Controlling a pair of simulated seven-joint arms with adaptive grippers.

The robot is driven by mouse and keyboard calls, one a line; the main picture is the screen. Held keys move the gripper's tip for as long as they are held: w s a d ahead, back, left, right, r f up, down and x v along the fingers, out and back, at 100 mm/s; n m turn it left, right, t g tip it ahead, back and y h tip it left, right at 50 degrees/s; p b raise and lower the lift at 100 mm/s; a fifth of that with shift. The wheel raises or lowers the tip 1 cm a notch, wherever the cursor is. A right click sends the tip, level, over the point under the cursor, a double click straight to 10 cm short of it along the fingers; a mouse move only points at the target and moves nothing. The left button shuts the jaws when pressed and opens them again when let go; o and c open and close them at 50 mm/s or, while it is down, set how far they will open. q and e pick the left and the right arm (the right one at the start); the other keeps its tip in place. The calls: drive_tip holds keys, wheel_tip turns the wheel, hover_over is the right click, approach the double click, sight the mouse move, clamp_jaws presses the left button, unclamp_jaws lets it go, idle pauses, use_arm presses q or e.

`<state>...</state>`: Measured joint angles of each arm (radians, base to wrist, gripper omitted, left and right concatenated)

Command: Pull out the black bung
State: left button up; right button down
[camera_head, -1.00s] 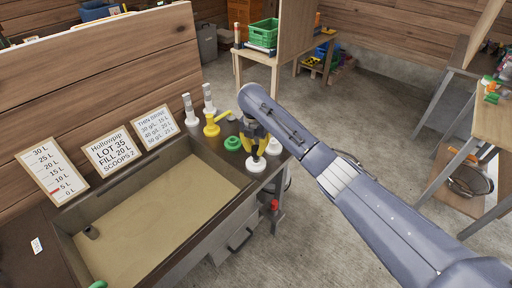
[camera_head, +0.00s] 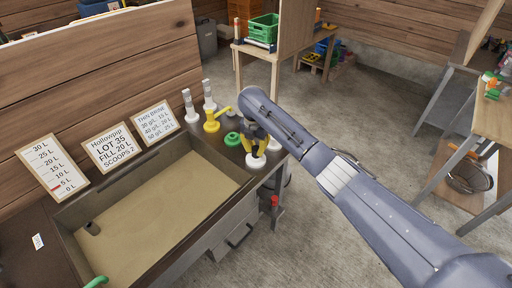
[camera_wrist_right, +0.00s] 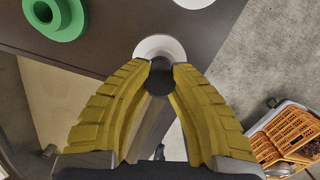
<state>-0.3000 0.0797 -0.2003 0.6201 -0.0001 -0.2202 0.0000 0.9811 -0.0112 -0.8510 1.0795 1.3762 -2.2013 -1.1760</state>
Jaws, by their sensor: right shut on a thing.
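My right gripper (camera_head: 254,152) reaches down over the dark end of the bench, above a white ring-shaped fitting (camera_head: 256,162). In the right wrist view its yellow fingers (camera_wrist_right: 159,78) are shut on the small round black bung (camera_wrist_right: 159,82). The white fitting (camera_wrist_right: 160,44) shows just beyond the fingertips, and the bung overlaps its near edge. I cannot tell whether the bung is still seated in it. In the head view the bung is hidden by the fingers. My left gripper is not in view.
A green ring (camera_head: 232,139), a yellow fitting (camera_head: 212,122) and another white fitting (camera_head: 273,145) stand close around my right gripper. A sunken basin (camera_head: 150,143) fills the bench to the left. Sign boards (camera_head: 112,149) lean behind it. The bench edge lies just right of the gripper.

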drive_tip(key=shift+f, duration=0.15)
drive_tip(key=c, duration=1.2)
unclamp_jaws()
